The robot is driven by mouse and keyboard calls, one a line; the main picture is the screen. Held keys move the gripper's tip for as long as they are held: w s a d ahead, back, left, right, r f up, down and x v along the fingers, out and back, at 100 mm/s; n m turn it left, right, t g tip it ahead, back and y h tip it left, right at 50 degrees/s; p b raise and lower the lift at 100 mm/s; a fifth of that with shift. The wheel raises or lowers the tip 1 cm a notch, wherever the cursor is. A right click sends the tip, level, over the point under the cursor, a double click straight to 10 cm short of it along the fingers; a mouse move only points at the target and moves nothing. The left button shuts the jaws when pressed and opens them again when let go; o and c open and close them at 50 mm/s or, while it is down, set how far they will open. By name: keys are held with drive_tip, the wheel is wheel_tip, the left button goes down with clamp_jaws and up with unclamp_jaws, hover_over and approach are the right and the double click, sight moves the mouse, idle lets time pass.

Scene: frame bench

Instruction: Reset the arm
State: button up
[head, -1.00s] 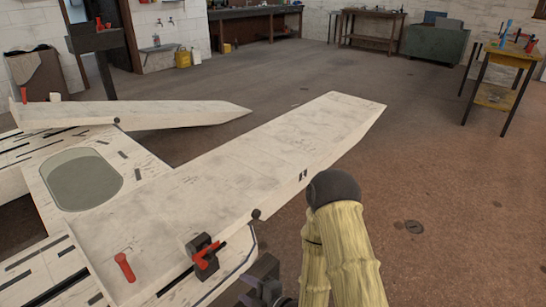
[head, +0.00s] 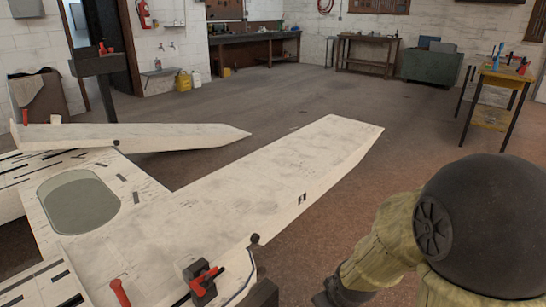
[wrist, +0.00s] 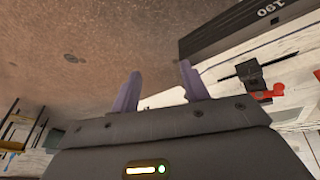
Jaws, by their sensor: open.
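My gripper (wrist: 158,90) shows in the wrist view, its two purple-grey fingers apart with nothing between them. Beyond it are the brown floor and part of the pale bench. In the head view my arm fills the lower right, with a large dark round joint and yellowish sleeves. The gripper's fingers are not clearly visible there; a dark part of my arm shows at the bottom edge, close to the bench.
A whitish frame bench (head: 240,190) with long arms spreads across the left and middle. A black and red clamp (head: 201,277) and a red-handled tool (head: 120,292) are on its near edge. A yellow-topped table (head: 505,75) stands back right. Open floor (head: 400,130) lies between.

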drive_tip(key=s+d+r+m+g, duration=0.1)
drive_tip(key=s+r+m+g, duration=0.1)
drive_tip(key=s+r+m, duration=0.25)
wheel_tip(320, 180, up, 34)
drive_tip(key=p, duration=3.5)
drive_tip(key=shift+s+d+r+p, duration=0.2)
drive_tip(key=shift+p, duration=0.1)
drive_tip(key=shift+c, duration=1)
